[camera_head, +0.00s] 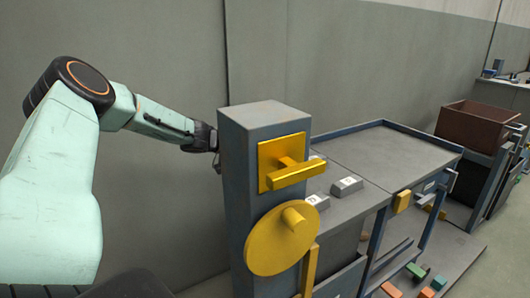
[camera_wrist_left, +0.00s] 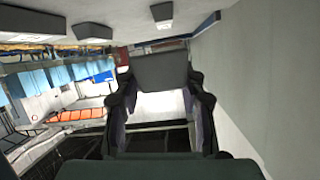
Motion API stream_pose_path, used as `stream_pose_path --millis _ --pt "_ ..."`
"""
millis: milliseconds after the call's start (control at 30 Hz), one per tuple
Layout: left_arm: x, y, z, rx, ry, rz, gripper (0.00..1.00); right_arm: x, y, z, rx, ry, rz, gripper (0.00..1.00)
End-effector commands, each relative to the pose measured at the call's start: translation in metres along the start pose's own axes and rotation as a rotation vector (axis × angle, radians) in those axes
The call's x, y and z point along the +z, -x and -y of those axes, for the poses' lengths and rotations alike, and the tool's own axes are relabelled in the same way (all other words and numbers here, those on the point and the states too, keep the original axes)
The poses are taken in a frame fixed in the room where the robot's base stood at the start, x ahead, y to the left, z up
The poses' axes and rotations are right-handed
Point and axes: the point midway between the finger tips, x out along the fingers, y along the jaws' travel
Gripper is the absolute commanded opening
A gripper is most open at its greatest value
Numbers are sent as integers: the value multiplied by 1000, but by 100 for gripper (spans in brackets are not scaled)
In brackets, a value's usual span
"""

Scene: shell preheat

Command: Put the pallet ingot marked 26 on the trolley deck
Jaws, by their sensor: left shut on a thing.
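My left gripper (camera_head: 207,140) is at the far left side of a grey post, which hides its fingertips in the head view. In the left wrist view its two dark fingers (camera_wrist_left: 155,82) are shut on a grey block-like ingot (camera_wrist_left: 160,69). No number can be read on the held ingot. Other grey ingots, such as one with a pale label (camera_head: 347,186) and one nearer the post (camera_head: 318,201), rest on a grey surface right of the post. Their marks are too small to read. Several ingots also show in the left wrist view (camera_wrist_left: 92,32). My right gripper is not in view.
The grey post (camera_head: 262,118) with a yellow handle (camera_head: 290,173) and yellow disc (camera_head: 282,238) stands in front. A blue-rimmed grey top (camera_head: 395,150) at right is bare. A brown bin (camera_head: 474,128) stands beyond. Coloured blocks (camera_head: 416,271) lie low at right.

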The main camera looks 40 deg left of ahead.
Motion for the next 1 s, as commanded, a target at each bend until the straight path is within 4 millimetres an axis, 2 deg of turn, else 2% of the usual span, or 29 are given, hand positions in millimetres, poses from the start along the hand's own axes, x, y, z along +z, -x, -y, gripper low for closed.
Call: stream_pose_path --millis 33,267,1000 --pt "-8 3 2 0 0 -2 0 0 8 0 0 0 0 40" --pt "-26 11 4 0 0 -2 0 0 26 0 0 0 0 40" --pt "-103 42 18 0 0 -2 0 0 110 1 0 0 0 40"
